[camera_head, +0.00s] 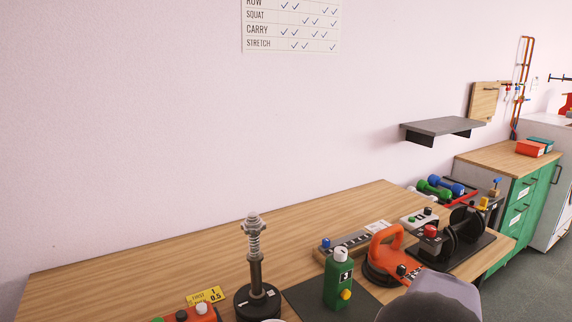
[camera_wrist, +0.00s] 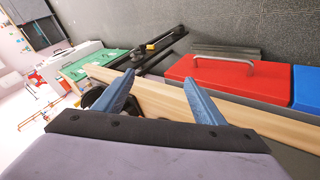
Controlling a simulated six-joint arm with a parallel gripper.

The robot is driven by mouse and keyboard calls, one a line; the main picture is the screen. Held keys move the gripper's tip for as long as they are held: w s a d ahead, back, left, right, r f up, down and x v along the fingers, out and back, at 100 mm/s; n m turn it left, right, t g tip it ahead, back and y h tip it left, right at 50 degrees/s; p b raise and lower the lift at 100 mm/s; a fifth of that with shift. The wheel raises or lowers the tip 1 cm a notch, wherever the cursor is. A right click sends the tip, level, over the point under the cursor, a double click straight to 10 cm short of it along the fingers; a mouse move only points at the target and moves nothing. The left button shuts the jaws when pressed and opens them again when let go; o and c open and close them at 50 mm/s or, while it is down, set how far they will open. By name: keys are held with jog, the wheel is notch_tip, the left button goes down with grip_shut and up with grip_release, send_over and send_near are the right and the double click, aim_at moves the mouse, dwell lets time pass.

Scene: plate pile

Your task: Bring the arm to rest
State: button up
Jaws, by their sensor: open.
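My gripper (camera_wrist: 158,78) shows in the wrist view with its two blue fingers spread apart. Nothing is between the fingers, and it is empty. Beyond the fingers is a strip of wooden tabletop. In the head view a rounded grey and purple part of my arm (camera_head: 432,299) rises at the bottom edge, right of centre, in front of the table. The fingers do not show in the head view. No plates are clearly visible; a small pale edge at the bottom of the head view is too cut off to name.
The wooden table (camera_head: 120,270) holds a post with a spring (camera_head: 254,262), a green bottle (camera_head: 339,281), an orange suction lifter (camera_head: 385,252) and a black weight device (camera_head: 461,232). A grey shelf (camera_head: 440,126) juts from the wall. A red case (camera_wrist: 222,80) lies close in the wrist view.

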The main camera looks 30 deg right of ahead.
jog(key=w+a+f+n+g+y, duration=0.1)
jog(key=w+a+f+y, duration=0.1)
jog(key=a, duration=1)
jog(key=w+a+f+n+g+y, duration=0.1)
jog(key=w+a+f+g+y, duration=0.15)
jog(key=a, duration=1.05)
jog(key=a+r+y+p, duration=0.2)
jog(key=a+p, duration=0.2)
jog(key=a, duration=0.6)
jog(key=a+r+n+t+y+p, duration=0.1)
jog(key=a+r+y+p, duration=0.1)
jog(key=a, duration=0.8)
jog(key=shift+a+n+p, duration=0.15)
jog(key=shift+n+p, duration=0.15)
jog(key=shift+p, duration=0.6)
